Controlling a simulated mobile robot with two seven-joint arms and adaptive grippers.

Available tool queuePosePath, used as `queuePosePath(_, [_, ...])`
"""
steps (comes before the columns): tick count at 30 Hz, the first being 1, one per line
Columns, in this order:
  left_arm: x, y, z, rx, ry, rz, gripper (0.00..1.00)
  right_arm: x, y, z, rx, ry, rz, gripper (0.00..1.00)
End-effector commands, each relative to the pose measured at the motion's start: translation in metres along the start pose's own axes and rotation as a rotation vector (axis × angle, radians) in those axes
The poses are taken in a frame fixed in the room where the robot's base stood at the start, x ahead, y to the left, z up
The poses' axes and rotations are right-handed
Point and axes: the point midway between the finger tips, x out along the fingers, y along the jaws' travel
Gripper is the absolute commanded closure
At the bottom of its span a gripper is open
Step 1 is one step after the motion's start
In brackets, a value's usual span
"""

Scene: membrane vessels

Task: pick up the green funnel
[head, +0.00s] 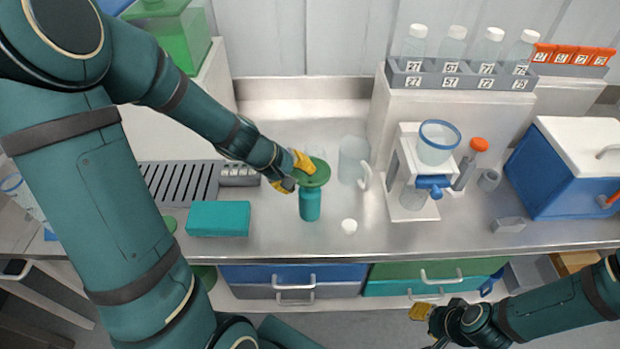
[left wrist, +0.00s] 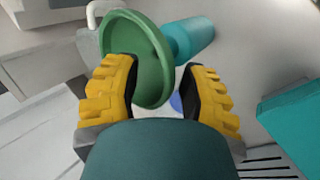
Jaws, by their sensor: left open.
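The green funnel (head: 318,170) appears at the top of a teal bottle (head: 310,205) on the steel counter. My left gripper (head: 291,172) is at the funnel's left side, its yellow fingers close to the rim. In the left wrist view the funnel (left wrist: 140,58) shows its wide round mouth beyond and partly between the open fingers (left wrist: 158,80), with the teal bottle (left wrist: 193,40) behind it. Whether a finger touches the funnel I cannot tell. My right gripper (head: 428,313) is low at the right, in front of the counter, and its opening is unclear.
A clear beaker (head: 353,158) stands right of the funnel, and a small white cap (head: 349,226) lies in front. A teal box (head: 219,218) is at the left. A white filter stand (head: 405,205) is further right. The counter front between box and stand is mostly clear.

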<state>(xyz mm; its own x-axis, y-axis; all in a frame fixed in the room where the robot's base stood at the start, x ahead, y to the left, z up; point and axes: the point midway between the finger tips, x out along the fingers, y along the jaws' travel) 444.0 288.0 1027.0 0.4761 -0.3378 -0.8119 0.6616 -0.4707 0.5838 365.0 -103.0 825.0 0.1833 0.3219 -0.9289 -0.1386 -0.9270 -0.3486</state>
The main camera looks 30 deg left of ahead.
Motion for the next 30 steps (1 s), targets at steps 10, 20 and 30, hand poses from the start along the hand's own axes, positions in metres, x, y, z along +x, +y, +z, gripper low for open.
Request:
queuePosePath(10, [-0.001,0.000,0.000,0.000,0.000,0.000,1.00,-0.001,0.000,0.000,0.000,0.000,0.000,0.61])
queuePosePath(20, [-0.001,0.001,0.000,0.000,0.000,0.001,1.00,-0.001,-0.001,0.000,0.000,0.000,0.000,0.61])
queuePosePath(30, [-0.041,0.030,0.000,0.004,0.002,0.003,1.00,-0.032,-0.011,-0.005,0.001,0.003,-0.005,0.61])
